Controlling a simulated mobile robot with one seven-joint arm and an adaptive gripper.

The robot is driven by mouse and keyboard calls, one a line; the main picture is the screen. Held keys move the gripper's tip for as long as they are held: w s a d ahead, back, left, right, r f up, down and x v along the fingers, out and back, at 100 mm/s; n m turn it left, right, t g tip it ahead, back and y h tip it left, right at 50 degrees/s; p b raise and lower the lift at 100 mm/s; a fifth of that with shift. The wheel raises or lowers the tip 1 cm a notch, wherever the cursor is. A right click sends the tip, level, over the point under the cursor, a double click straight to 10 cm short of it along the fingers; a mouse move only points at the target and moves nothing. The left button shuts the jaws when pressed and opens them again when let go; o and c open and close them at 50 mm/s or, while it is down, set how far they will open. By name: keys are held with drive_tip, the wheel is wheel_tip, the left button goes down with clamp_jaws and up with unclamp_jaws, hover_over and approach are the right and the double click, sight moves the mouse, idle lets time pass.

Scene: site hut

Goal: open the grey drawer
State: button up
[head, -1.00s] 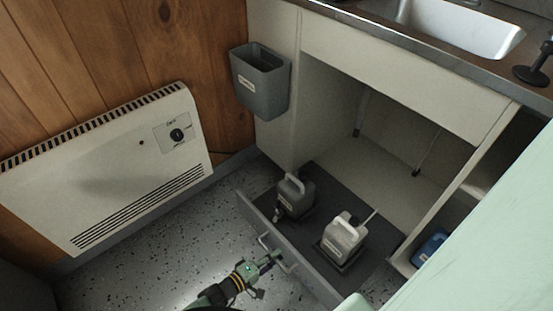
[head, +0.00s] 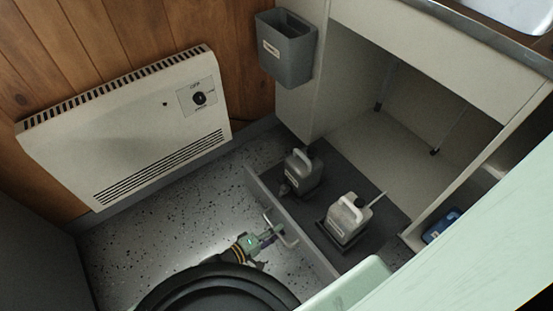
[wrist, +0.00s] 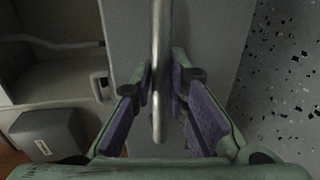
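The grey drawer (head: 290,222) is low under the sink cabinet, and its front stands out from the cabinet front. A dark grey jug (head: 303,175) and a pale jug (head: 347,218) stand behind that front on a dark surface. The drawer has a metal bar handle (head: 287,236), which also shows in the wrist view (wrist: 159,50). My gripper (head: 275,233) is at this handle. In the wrist view my gripper (wrist: 163,80) is open, with its purple-padded fingers on either side of the bar. Narrow gaps show between bar and fingertips.
A white heater (head: 130,130) is on the wooden wall at left. A grey bin (head: 287,55) hangs on the cabinet side. A pale green surface (head: 450,255) fills the lower right. Speckled floor (head: 170,235) is clear in front of the heater.

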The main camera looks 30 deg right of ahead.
drive_tip(key=o, duration=0.3)
drive_tip(key=v, duration=1.2)
drive_tip(key=shift+s, duration=0.1)
idle(0.3)
